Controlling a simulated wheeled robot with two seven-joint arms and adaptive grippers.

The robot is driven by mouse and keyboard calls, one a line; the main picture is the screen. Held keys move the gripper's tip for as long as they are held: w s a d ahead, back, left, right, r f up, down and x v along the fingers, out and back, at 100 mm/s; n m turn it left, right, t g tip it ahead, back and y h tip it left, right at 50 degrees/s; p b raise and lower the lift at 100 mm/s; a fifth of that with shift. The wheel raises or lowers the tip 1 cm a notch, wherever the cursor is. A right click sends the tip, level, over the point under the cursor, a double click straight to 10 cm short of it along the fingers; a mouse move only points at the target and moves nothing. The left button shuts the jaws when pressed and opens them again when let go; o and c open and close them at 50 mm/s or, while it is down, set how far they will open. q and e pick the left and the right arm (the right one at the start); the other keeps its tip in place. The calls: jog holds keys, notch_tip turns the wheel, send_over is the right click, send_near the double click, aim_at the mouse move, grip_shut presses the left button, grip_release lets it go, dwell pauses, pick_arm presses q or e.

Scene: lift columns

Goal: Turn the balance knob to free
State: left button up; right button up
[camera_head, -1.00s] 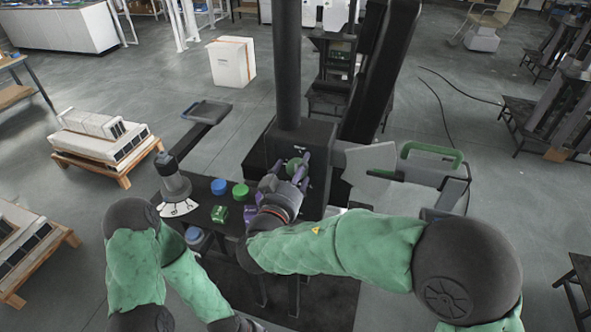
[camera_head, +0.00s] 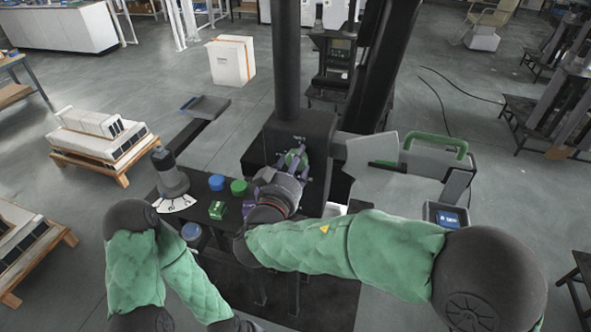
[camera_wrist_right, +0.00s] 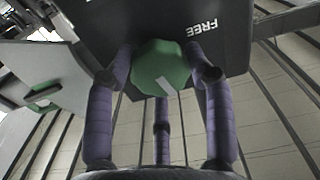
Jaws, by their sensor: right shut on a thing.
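The green knob (camera_head: 296,158) sits on the face of a black housing (camera_head: 304,128) at the foot of a dark column. The right wrist view shows the knob (camera_wrist_right: 160,68) as a faceted green cap with a white pointer line, and the word FREE (camera_wrist_right: 203,27) on the housing beside it, seen upside down. My right gripper (camera_head: 290,168) has purple fingers closed around the knob; in the wrist view the fingers (camera_wrist_right: 160,80) stand on both sides of it, with one below. My left gripper is out of view; only its green-sleeved arm shows at lower left.
A dark shelf holds a blue cap (camera_head: 217,182), a green cap (camera_head: 239,187), a green block (camera_head: 218,210) and a grey lever (camera_head: 170,175) over a white dial. A grey panel (camera_head: 375,160) and a blue-screened display (camera_head: 447,217) are at right. White box (camera_head: 231,61) behind.

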jog(key=n+b, duration=0.2)
jog(key=n, duration=0.3)
jog(key=n+b, duration=0.2)
jog(key=n, duration=0.3)
jog(key=n+b, duration=0.3)
jog(key=n, duration=0.2)
jog(key=shift+a+r+n, duration=0.2)
jog(key=shift+a+n, duration=0.05)
jog(key=shift+n, duration=0.05)
jog(key=shift+f, duration=0.1)
dwell(0.3)
jog(key=o, duration=1.1)
jog(key=shift+w+a, duration=0.1)
jog(key=shift+c, duration=0.2)
jog(key=shift+o, duration=0.2)
jog(key=shift+a+f, duration=0.15)
